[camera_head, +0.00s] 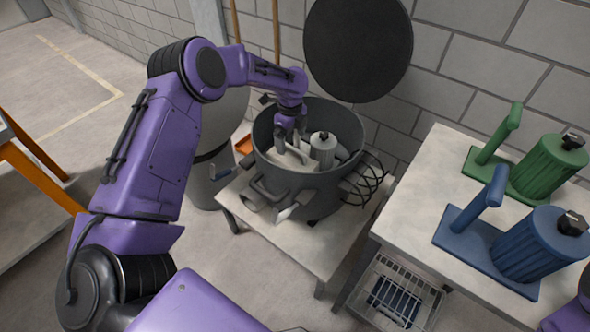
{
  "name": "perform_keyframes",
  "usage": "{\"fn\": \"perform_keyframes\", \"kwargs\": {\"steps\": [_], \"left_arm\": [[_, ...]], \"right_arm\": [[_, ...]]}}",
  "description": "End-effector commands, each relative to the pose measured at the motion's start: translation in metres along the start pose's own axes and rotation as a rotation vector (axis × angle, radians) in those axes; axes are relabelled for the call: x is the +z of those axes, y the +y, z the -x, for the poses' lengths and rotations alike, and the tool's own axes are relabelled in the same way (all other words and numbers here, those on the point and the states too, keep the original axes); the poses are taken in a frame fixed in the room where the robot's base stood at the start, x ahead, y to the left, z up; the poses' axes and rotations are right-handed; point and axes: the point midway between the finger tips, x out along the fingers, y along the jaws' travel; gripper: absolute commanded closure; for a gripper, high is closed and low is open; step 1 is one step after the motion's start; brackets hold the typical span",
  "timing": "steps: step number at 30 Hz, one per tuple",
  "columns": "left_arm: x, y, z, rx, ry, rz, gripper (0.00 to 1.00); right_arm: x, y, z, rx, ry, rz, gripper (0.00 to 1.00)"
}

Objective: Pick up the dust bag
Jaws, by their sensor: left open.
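A dark grey round drum (262,172) stands open on a small pale table, its black disc lid (358,48) raised behind it. Inside is a pale grey ribbed cylinder (322,148) with a dark cap, beside other pale parts. I cannot tell for certain which of them is the dust bag. My left gripper (292,150) reaches down over the drum's left half, open, with its fingertips close to the pale parts left of the cylinder. Contact cannot be made out. My right gripper is out of view.
On the right table (408,208) stand a green unit (548,167) and a blue unit (535,247), each with a ribbed cylinder and upright handle. A wire basket (400,290) sits below. A grey bin (207,185) is left of the drum, a block wall behind.

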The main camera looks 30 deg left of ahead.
Motion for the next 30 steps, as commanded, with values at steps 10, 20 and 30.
{"fn": "perform_keyframes", "kwargs": {"steps": [10,20,30], "left_arm": [[-0.006,0.000,-0.053,0.005,0.000,-0.008,0.00],[-0.004,0.002,-0.091,0.000,-0.002,-0.003,0.00],[-0.004,0.002,-0.090,0.000,-0.001,-0.002,0.68]], "right_arm": [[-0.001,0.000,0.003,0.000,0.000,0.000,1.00],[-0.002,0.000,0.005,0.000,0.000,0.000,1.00],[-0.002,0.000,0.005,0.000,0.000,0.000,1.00]]}}
